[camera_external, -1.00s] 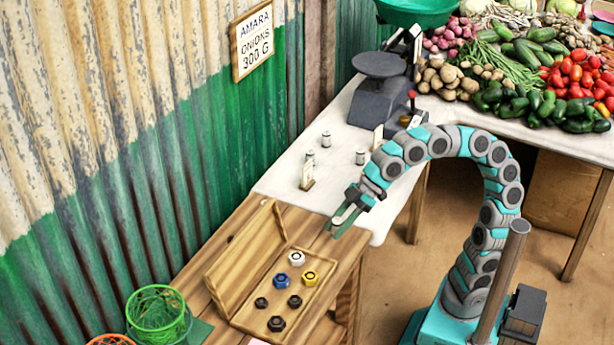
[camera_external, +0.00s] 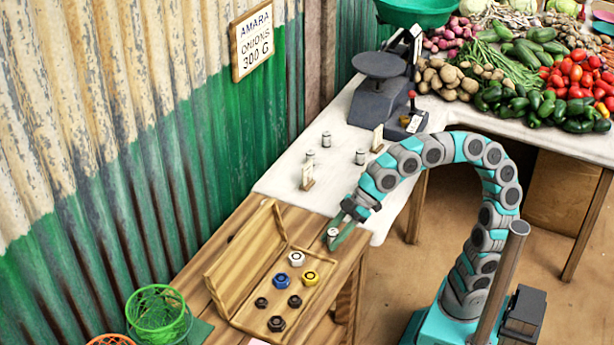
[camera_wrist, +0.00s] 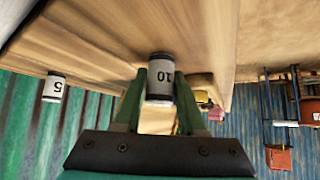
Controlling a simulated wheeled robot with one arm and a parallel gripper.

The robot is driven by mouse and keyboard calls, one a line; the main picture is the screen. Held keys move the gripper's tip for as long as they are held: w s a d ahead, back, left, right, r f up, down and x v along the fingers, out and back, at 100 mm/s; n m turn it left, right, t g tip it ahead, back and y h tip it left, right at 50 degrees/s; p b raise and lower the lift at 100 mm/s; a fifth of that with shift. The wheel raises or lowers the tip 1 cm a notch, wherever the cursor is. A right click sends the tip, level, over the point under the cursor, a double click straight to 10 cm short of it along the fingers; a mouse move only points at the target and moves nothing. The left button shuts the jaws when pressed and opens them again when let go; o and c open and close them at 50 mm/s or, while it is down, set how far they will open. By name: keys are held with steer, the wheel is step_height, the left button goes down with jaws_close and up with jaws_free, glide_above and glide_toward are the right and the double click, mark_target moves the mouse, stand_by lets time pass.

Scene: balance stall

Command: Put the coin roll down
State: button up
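The coin roll (camera_wrist: 160,80) is a small pale cylinder with dark ends, marked 10. In the wrist view it sits between the green fingers of my gripper (camera_wrist: 160,92), which press close on both sides of it. In the external view my gripper (camera_external: 340,236) is low at the front edge of the wooden table, with the coin roll (camera_external: 333,232) by its fingertips. I cannot tell whether the roll's base touches the wood.
A wooden tray (camera_external: 237,318) with several hex pieces lies left of my gripper. Several small cylinders, among them one (camera_external: 360,157), and upright cards stand on the white table top (camera_external: 285,178). A scale (camera_external: 384,95) stands behind. Another roll marked 5 (camera_wrist: 55,87) shows in the wrist view.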

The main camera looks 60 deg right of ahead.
steer(key=o, duration=0.4)
steer(key=shift+r, duration=0.15)
steer(key=shift+d+r, duration=0.1)
steer(key=shift+r, duration=0.1)
steer(key=v, duration=1.1)
steer(key=shift+s+d+r+p, duration=0.15)
steer(key=shift+s+d+p, duration=0.05)
steer(key=shift+p, duration=0.15)
steer(key=shift+o, duration=0.3)
